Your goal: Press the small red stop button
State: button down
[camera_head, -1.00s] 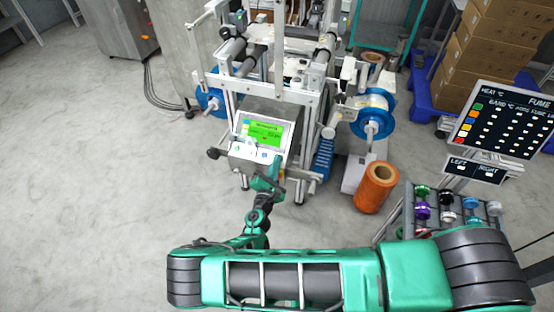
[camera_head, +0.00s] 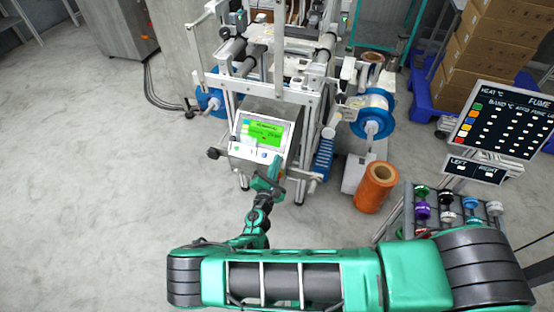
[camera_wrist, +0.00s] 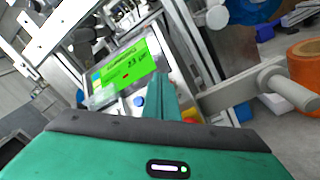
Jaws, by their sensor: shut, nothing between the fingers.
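The control panel (camera_head: 240,152) of the machine has a lit green screen (camera_head: 262,132) and a row of small buttons below it. A blue button (camera_head: 264,155) shows there, and also in the wrist view (camera_wrist: 139,101). My gripper (camera_head: 274,168) is shut and empty, just in front of the panel's lower right edge. In the wrist view its teal fingers (camera_wrist: 161,98) point up toward the panel. I cannot tell whether they touch it.
The machine frame carries blue reels (camera_head: 373,115) on its sides. A grey shaft (camera_wrist: 270,85) sticks out right of my fingers in the wrist view. An orange roll (camera_head: 376,187) stands on the floor to the right. The floor on the left is clear.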

jog(key=shift+w+d+f, duration=0.1)
jog(key=shift+d+f, duration=0.05)
jog(key=shift+f, duration=0.1)
dwell(0.3)
jog(key=shift+s+r, duration=0.3)
dwell(0.3)
jog(key=shift+a+r, duration=0.1)
jog(key=shift+a, duration=0.1)
jog(key=s+r, duration=0.2)
jog(key=s+a+r, duration=0.1)
jog(key=s+r, duration=0.1)
jog(key=shift+a, duration=0.15)
dwell(0.3)
dwell(0.7)
